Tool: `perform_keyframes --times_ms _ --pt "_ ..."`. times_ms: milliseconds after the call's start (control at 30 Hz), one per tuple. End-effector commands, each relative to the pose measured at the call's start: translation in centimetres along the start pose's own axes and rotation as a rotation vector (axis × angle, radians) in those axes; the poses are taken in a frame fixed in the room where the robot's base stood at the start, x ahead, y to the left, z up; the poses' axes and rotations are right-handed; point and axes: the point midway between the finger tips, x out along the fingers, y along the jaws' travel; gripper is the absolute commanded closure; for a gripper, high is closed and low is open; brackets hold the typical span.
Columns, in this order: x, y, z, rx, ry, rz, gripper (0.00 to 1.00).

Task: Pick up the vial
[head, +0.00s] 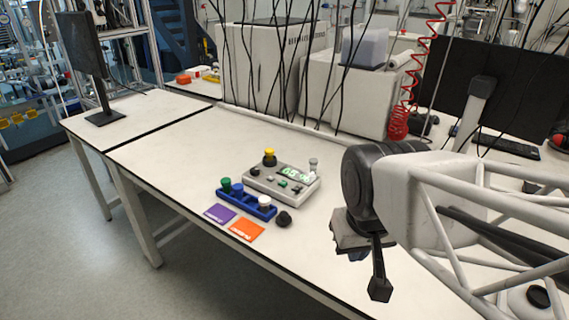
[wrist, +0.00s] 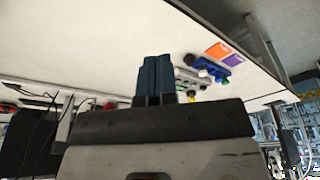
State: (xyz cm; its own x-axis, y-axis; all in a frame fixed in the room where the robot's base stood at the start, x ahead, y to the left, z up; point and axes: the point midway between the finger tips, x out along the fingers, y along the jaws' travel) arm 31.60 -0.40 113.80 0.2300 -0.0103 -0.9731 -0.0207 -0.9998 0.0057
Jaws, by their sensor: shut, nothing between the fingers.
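A blue rack (head: 243,205) stands on the white table and holds small vials upright. They include a green-capped vial (head: 225,184), a blue-capped vial (head: 237,189) and a white-capped vial (head: 264,202). The pictures do not show which vial is meant. A grey device (head: 281,186) with a lit green display stands behind the rack. My gripper (head: 380,288) is shut and empty, to the right of the rack and apart from it. In the wrist view my closed fingers (wrist: 153,75) partly hide the device; the rack (wrist: 209,66) shows to their right.
A purple card (head: 219,213) and an orange card (head: 246,230) lie in front of the rack. A black knob-like object (head: 284,219) stands at its right end.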

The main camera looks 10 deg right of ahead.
Motion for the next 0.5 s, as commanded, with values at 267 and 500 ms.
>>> perform_keyframes --times_ms 267,500 --pt "0.00 0.00 0.00 0.000 0.000 0.000 1.00" --pt "0.00 0.00 0.00 0.000 0.000 0.000 0.80"
